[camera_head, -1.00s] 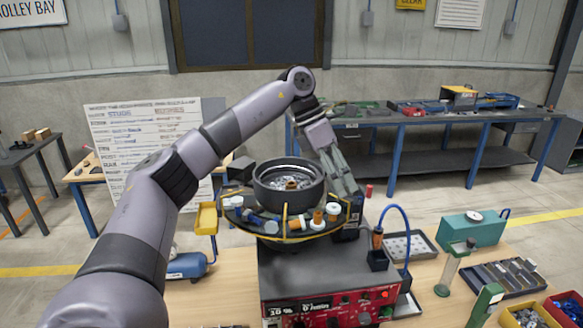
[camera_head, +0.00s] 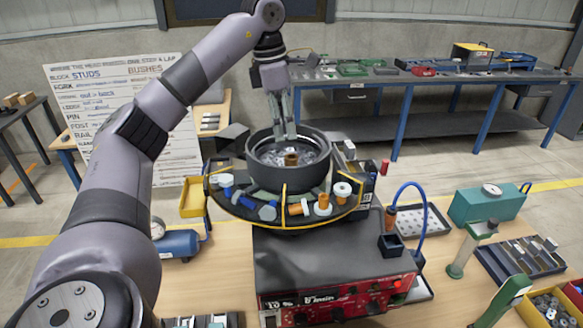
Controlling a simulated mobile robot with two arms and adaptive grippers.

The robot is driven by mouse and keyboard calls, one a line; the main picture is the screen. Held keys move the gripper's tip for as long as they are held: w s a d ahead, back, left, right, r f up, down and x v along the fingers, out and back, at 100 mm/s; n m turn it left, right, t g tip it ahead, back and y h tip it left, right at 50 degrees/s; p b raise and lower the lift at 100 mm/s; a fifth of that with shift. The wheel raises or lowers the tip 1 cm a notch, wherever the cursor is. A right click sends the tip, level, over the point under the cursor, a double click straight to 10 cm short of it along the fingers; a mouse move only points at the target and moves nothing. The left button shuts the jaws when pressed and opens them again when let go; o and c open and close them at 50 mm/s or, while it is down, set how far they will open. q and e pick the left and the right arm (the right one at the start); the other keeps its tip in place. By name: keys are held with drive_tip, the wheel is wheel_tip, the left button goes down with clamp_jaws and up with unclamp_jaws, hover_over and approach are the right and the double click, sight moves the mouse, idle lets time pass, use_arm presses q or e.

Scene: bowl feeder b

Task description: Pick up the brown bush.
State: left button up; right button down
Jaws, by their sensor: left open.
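A small brown bush (camera_head: 291,158) shows inside the dark round feeder bowl (camera_head: 320,177), among shiny metal parts. My left gripper (camera_head: 285,137) points down over the back of the bowl, its fingers slim and seen nearly edge-on. It is open and holds nothing that I can see. Its tips appear just behind and above the brown bush; I cannot tell the exact gap. My right gripper is not in view.
A yellow-edged tray (camera_head: 238,211) around the bowl carries blue, orange and white parts. The red-fronted feeder base (camera_head: 335,297) stands below. A blue hose (camera_head: 408,187), a teal box (camera_head: 487,205) and trays stand right.

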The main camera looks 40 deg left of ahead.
sight(291, 156)
use_arm(q)
wheel_tip(291, 156, down, 3)
drive_tip(key=shift+w+d+f+p, duration=0.1)
drive_tip(key=shift+w+p, duration=0.05)
drive_tip(key=shift+p, duration=0.15)
drive_tip(key=shift+d+f, duration=0.1)
drive_tip(key=shift+f+p, duration=0.3)
drive_tip(key=shift+p, duration=0.1)
drive_tip(key=f+p, duration=0.1)
drive_tip(key=f, duration=0.1)
drive_tip(key=w+f, duration=0.1)
drive_tip(key=shift+w+d+f+p, duration=0.1)
drive_tip(key=shift+w+f+p, duration=0.1)
drive_tip(key=shift+f+p, duration=0.15)
drive_tip(key=shift+f, duration=0.4)
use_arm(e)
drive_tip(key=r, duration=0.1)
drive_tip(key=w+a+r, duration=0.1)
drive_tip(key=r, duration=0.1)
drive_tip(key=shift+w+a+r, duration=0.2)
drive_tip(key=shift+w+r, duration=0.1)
use_arm(q)
drive_tip(key=shift+d, duration=0.1)
drive_tip(key=shift+c, duration=0.7)
clamp_jaws()
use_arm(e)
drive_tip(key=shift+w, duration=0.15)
